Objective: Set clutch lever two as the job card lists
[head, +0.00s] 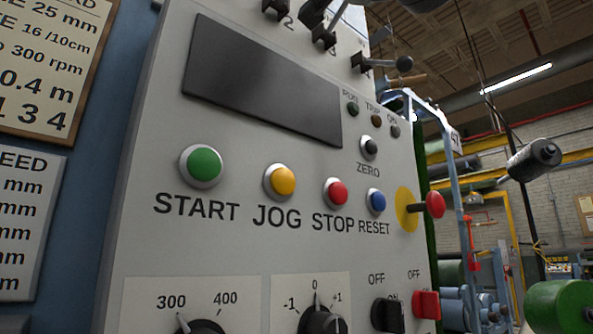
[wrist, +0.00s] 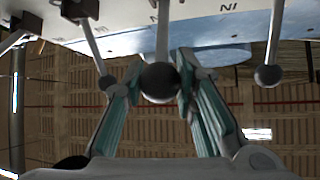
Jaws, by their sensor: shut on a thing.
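In the wrist view, which is upside down, my gripper (wrist: 160,90) has its two teal-lined fingers on either side of the black ball knob of the middle clutch lever (wrist: 160,80), shut on it. No number for this lever is readable there. Another lever with a black ball knob (wrist: 268,75) stands to the right, and one (wrist: 107,82) to the left. In the head view, lever mounts numbered 2 (head: 276,8), 3 (head: 323,40) and 4 (head: 362,62) show at the panel's top edge. The job card (head: 50,60), cropped, ends in "1 3 4".
The grey control panel (head: 235,235) carries START, JOG, STOP and RESET buttons, a dark display (head: 262,85) and knobs. A red knob (head: 435,204) juts from its right side. The neighbouring levers stand close to my fingers. Upside-down IN labels show in the wrist view.

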